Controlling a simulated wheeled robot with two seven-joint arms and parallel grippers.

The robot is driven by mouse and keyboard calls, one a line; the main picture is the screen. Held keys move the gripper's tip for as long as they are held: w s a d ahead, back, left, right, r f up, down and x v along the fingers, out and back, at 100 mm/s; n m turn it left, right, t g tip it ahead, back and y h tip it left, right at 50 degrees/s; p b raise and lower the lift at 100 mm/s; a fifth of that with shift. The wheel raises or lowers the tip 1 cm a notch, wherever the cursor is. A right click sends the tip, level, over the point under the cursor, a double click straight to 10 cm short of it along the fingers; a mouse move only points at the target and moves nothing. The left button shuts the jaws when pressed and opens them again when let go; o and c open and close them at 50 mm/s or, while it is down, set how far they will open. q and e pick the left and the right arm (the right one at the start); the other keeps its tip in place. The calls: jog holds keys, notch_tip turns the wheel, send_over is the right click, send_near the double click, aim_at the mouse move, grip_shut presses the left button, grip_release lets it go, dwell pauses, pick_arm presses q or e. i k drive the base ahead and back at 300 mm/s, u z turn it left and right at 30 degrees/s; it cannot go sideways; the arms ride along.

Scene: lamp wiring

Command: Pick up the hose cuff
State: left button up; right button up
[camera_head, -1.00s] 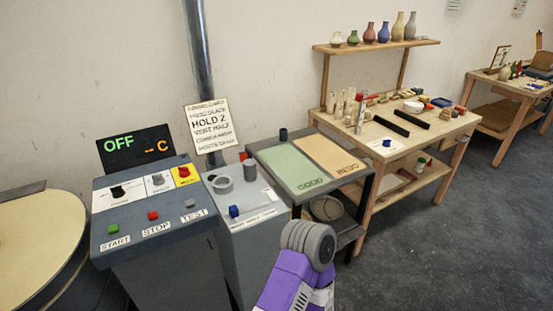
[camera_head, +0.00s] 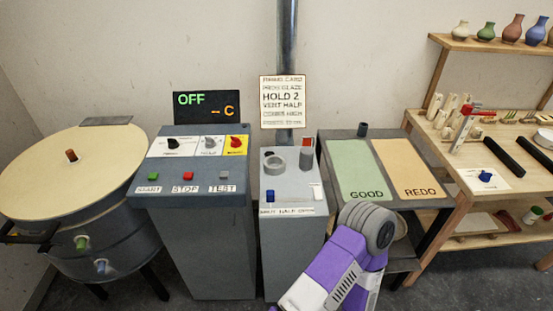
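No thing in view is plainly marked as the hose cuff. A short grey ring (camera_head: 274,165) lies on top of the grey pedestal (camera_head: 290,186) and may be it, but I cannot tell for sure. A grey upright cylinder (camera_head: 306,158) stands to the right of the ring. A small dark cylinder (camera_head: 363,129) stands at the back edge of the table with the GOOD and REDO mats. A purple and white arm of mine with a round grey joint comes in from the bottom, in front of the pedestal and table. Neither gripper shows.
A control cabinet (camera_head: 196,181) with an OFF display (camera_head: 207,106) stands left of the pedestal. A round kiln (camera_head: 70,175) is at the far left. The green GOOD mat (camera_head: 362,165) is mostly bare. A wooden workbench (camera_head: 455,165) with small parts stands at right.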

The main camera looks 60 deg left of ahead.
aim_at(306, 153)
jog(key=u, duration=2.15)
